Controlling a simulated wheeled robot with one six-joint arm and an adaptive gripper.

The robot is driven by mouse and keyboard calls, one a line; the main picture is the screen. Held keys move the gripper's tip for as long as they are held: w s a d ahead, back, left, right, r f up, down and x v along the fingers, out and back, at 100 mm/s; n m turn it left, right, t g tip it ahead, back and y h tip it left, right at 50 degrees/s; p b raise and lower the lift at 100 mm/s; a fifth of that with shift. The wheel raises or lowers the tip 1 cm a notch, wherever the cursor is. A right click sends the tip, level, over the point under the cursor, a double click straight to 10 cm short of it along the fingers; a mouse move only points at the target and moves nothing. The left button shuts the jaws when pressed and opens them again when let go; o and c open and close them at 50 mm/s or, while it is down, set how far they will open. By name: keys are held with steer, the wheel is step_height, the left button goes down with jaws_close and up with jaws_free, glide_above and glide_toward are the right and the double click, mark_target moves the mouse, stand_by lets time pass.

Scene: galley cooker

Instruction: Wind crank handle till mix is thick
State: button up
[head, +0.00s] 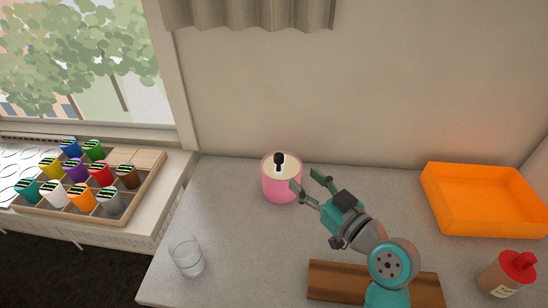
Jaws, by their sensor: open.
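A pink pot (281,188) with a cream-coloured top stands upright on the grey counter, towards the back. A black crank handle (279,160) sticks up from its top, left of the middle. My gripper (303,179) is open, with its two green fingers spread, at the right side of the pot. Nothing shows between the fingers. One fingertip overlaps the pot's right edge in the head view, and I cannot tell whether it touches. The mix inside the pot is too small in view to judge its thickness.
An orange tray (480,215) stands at the right, with a red-capped bottle (507,277) in front of it. A clear glass (186,257) is at the front left. A brown wooden board (336,280) lies under my arm. A divided tray of colourful cups (150,165) sits by the window.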

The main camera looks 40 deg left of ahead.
mark_target(282, 159)
steer(key=x, duration=1)
steer(key=shift+a+r, duration=0.25)
steer(key=shift+a, duration=0.05)
jaws_close()
